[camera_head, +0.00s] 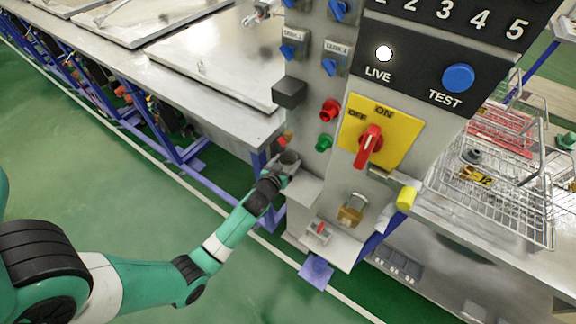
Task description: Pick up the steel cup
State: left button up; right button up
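My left arm reaches in from the lower left, and its gripper (287,165) is at the left side of the grey control panel (310,190), below the green button. A small grey rounded metal form shows right at the gripper's end. I cannot tell whether it is the steel cup or part of the gripper, and the fingers are too small to read. No other thing is clearly the steel cup. My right gripper is not in view.
The panel carries a red-handled switch on a yellow plate (404,135), a red button (330,110), a green button (324,143) and a brass padlock (352,208). Steel tables (225,112) stand left. A wire basket (500,205) stands right. Green floor is open at lower left.

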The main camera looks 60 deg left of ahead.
pick_arm(q)
jog(key=c, duration=0.7)
jog(key=shift+s+d+r+p, duration=0.15)
jog(key=shift+r+p, duration=0.15)
jog(key=shift+r, duration=0.15)
notch_tip(320, 180, up, 7)
jog(key=p, duration=0.3)
jog(key=s+d, duration=0.3)
jog(key=s, duration=0.2)
jog(key=s+d, duration=0.3)
jog(key=s, duration=0.3)
jog(key=s+d, duration=0.3)
jog(key=s, duration=0.3)
jog(key=shift+d+f+p, duration=0.35)
jog(key=shift+f, duration=0.05)
